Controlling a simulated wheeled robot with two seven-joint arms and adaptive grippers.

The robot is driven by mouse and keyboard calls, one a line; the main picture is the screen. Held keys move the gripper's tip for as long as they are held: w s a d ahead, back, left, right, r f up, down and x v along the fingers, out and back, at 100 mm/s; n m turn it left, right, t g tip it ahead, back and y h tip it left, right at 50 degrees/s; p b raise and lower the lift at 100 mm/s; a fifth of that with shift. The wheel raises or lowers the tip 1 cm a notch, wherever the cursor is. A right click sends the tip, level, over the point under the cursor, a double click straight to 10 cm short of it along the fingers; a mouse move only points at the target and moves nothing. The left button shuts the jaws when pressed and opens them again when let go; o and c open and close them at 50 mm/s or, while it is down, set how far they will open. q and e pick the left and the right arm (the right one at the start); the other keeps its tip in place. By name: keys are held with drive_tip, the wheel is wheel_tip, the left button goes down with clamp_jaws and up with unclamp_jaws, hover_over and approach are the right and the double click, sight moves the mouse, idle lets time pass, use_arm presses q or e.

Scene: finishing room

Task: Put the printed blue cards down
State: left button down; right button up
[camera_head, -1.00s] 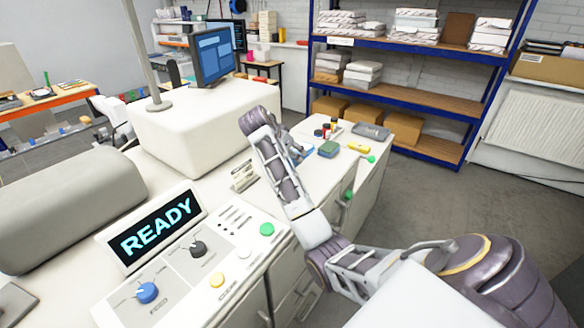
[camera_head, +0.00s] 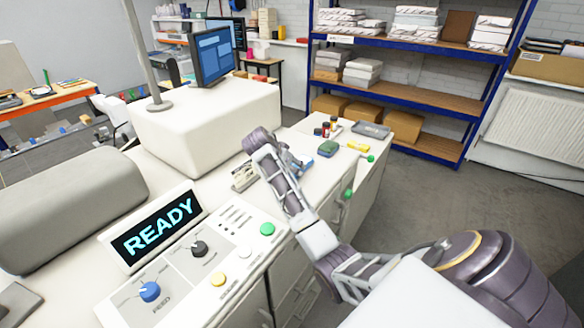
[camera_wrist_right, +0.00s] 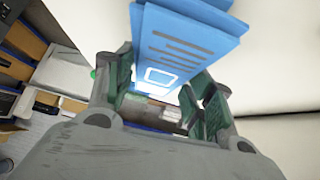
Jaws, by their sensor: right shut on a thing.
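The printed blue cards (camera_wrist_right: 190,38) show large in the right wrist view, a stack with dark printed lines and a pale square outline. My right gripper (camera_wrist_right: 162,82) is shut on the blue cards, with a green-padded finger on each side of them. In the head view the right gripper (camera_head: 290,160) is over the white counter, largely hidden behind its own arm. A bit of blue (camera_head: 302,168) shows beside it; I cannot tell whether the cards touch the counter. My left gripper is not in view.
A green block (camera_head: 328,148), a yellow item (camera_head: 358,146), small bottles (camera_head: 326,130) and a grey tray (camera_head: 371,130) stand on the counter beyond my gripper. A cream holder (camera_head: 243,178) is left of the arm. A control panel with a READY display (camera_head: 153,234) is nearer.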

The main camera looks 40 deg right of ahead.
drive_tip(key=shift+f, duration=0.35)
drive_tip(key=shift+f, duration=0.1)
drive_tip(key=o, duration=1.2)
drive_tip(key=shift+c, duration=0.2)
drive_tip(key=b+v, duration=0.2)
drive_tip(key=v, duration=0.8)
drive_tip(key=shift+a, duration=0.1)
drive_tip(key=shift+v, duration=0.95)
drive_tip(key=shift+s, duration=0.1)
